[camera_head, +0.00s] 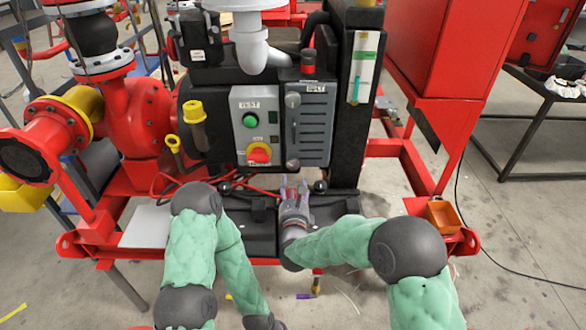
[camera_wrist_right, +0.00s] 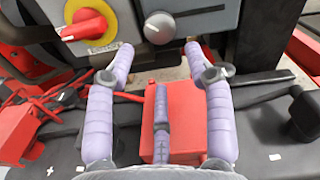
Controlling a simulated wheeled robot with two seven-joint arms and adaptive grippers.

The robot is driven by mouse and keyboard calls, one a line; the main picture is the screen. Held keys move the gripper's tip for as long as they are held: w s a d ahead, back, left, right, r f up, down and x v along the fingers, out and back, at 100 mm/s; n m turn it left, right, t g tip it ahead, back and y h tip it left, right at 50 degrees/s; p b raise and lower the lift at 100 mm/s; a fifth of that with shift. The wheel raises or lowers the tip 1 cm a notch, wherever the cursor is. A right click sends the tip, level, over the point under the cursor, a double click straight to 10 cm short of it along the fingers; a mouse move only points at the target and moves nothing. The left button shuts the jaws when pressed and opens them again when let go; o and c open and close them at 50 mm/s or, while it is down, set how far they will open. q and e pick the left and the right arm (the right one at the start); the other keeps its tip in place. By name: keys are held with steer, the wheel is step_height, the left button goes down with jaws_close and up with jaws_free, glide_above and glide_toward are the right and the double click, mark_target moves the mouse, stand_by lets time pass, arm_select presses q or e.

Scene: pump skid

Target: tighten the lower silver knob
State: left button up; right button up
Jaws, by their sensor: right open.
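The lower silver knob (camera_head: 293,164) sits at the bottom left corner of the grey louvred panel (camera_head: 315,125). In the right wrist view the round silver knob (camera_wrist_right: 160,28) shows a pale pointer line and lies just beyond my fingertips. The upper silver knob (camera_head: 293,100) is on the same panel's left edge. My right gripper (camera_head: 292,182) is open just below the lower knob. In the right wrist view its lilac fingers (camera_wrist_right: 160,52) are spread to either side, with the knob apart from them. My left arm is at the lower left; its gripper is not visible.
A control box with a green button (camera_head: 250,120) and a red-yellow rotary switch (camera_head: 259,153) stands left of the panel. A red block (camera_wrist_right: 172,115) lies beneath my fingers in the wrist view. Black ball-ended levers (camera_head: 320,187) and red cables (camera_head: 250,190) are close by.

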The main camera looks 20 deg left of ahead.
mark_target(293, 166)
steer(key=b+x, duration=0.2)
steer(key=x, duration=0.7)
steer(key=shift+f, duration=0.1)
steer(key=c, duration=0.9)
